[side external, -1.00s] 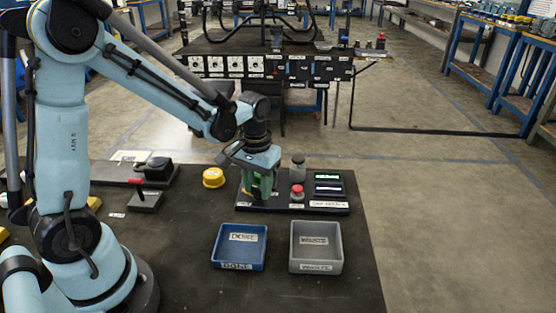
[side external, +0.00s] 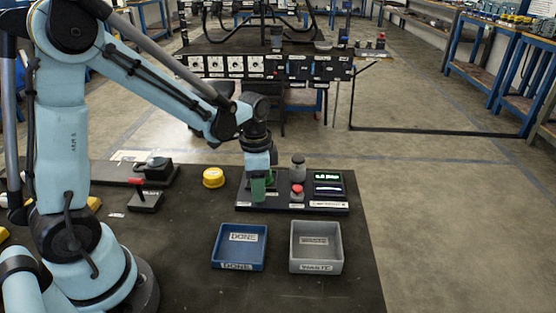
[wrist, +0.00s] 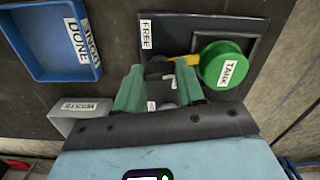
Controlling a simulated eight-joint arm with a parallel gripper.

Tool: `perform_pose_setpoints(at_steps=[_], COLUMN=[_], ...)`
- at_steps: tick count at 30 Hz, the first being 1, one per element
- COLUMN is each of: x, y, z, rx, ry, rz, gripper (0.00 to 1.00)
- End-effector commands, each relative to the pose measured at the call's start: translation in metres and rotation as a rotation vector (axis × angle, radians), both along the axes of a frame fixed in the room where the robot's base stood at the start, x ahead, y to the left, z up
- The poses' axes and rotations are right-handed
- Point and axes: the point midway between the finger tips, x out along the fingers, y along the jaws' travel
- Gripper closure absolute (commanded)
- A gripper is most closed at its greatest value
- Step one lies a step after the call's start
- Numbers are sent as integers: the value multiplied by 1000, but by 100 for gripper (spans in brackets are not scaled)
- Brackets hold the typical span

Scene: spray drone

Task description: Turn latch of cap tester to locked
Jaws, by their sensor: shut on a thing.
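The cap tester (side external: 325,206) is a dark plate near the far edge of the bench. My gripper (side external: 258,201) points down at its left part. In the wrist view my gripper (wrist: 160,92) has its green fingers closed around a small dark piece, seemingly the latch, mostly hidden between them. A yellow bar (wrist: 186,61) shows just beyond the fingers, beside a round green cap (wrist: 223,65) labelled TANK. A FREE label (wrist: 146,33) is on the tester plate. I cannot read a locked label.
A blue DONE tray (side external: 217,249) and a grey WASTE tray (side external: 317,257) stand in front of the tester. A red button (side external: 297,189), a grey cylinder (side external: 298,168) and a lit display (side external: 327,177) are right of my gripper. A yellow cap (side external: 213,178) lies to the left.

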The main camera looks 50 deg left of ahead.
Motion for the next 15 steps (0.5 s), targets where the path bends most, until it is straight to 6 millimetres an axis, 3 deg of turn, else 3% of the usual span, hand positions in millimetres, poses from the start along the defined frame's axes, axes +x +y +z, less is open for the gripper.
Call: perform_pose_setpoints(at_steps=[15], x=[0], y=[0], z=[0], rx=[1], ry=[1], rz=[-201], gripper=[92])
